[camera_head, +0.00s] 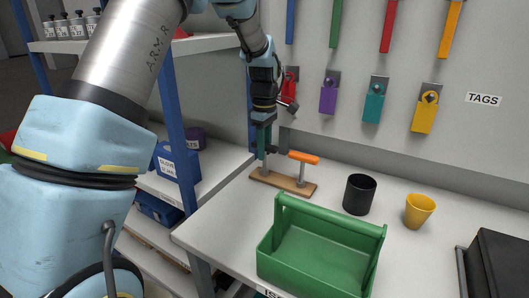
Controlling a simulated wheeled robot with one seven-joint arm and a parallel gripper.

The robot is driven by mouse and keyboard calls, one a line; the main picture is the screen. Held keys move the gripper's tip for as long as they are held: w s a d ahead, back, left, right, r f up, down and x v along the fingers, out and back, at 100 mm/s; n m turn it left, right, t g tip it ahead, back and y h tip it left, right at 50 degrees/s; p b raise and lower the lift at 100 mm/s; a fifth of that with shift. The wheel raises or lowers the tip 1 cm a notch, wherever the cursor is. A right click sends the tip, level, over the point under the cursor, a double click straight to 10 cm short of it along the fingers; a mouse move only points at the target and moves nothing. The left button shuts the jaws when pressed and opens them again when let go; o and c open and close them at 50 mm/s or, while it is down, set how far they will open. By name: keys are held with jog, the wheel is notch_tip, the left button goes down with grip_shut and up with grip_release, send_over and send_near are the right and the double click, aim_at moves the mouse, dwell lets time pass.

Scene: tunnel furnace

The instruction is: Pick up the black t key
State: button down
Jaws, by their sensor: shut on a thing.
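A wooden stand (295,185) sits at the back left of the white bench. An orange-handled T key (304,158) stands upright at its right side. My gripper (264,151) points down over the left end of the stand. It is shut on the black T key (272,151), and a bit of the dark handle shows to the right of the fingers. The fingers hide most of the key. Its lower part is close to the stand, and I cannot tell whether it is still seated there.
A green open toolbox (318,262) with a handle stands in front of the stand. A black cup (359,194) and a yellow cup (420,210) stand to the right. A black case (500,265) is at the right edge. Colored tags (374,100) hang on the wall behind. A blue-post shelf (172,120) stands left.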

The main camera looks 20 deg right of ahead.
dwell(0.3)
notch_tip(320, 180, up, 10)
jog(key=shift+f+b, duration=0.1)
jog(key=shift+b, duration=1)
jog(key=shift+r, duration=0.25)
jog(key=shift+r+p, duration=1.9)
jog(key=shift+p, duration=0.05)
